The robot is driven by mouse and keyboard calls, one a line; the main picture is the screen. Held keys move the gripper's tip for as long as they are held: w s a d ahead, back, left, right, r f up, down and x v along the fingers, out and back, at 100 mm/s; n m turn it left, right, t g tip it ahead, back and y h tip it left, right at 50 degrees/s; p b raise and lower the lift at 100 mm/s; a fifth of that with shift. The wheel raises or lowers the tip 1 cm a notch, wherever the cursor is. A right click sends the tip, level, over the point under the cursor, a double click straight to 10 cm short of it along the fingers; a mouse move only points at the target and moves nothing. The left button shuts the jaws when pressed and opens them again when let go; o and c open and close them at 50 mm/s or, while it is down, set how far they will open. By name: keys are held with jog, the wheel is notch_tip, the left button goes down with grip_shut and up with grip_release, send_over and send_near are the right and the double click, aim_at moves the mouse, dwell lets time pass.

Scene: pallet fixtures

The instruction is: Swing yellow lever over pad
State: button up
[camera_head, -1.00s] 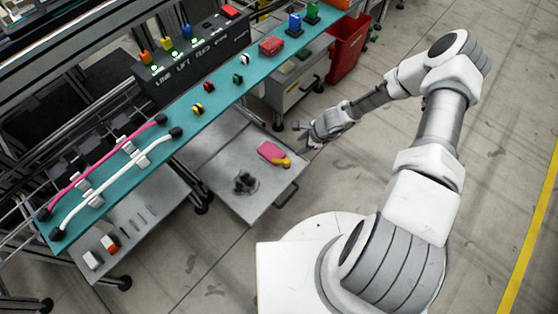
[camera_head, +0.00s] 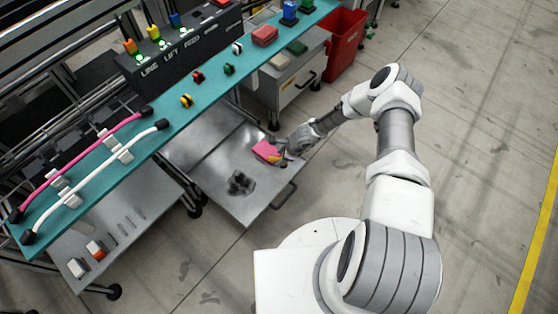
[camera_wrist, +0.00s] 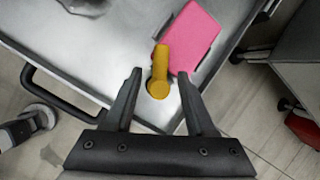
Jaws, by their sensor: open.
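The yellow lever (camera_wrist: 160,70) stands at the near edge of the metal tray in the wrist view, its rounded pivot end toward me. It lies between the two fingers of my gripper (camera_wrist: 158,76), which are open with a gap on each side of it. The pink pad (camera_wrist: 191,38) lies just beyond and right of the lever, close by its far end. In the head view the pad (camera_head: 265,151) shows on the tray, and my gripper (camera_head: 290,150) is at its right, hiding most of the lever.
The metal tray (camera_head: 215,180) has a dark object (camera_head: 241,183) on it and a black handle (camera_wrist: 50,95) at its edge. A teal shelf (camera_head: 140,150) with cables and coloured parts runs above, to the left. A red bin (camera_head: 343,42) stands behind. Floor at the right is clear.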

jog(key=shift+x, duration=0.9)
jog(key=shift+c, duration=0.3)
grip_shut()
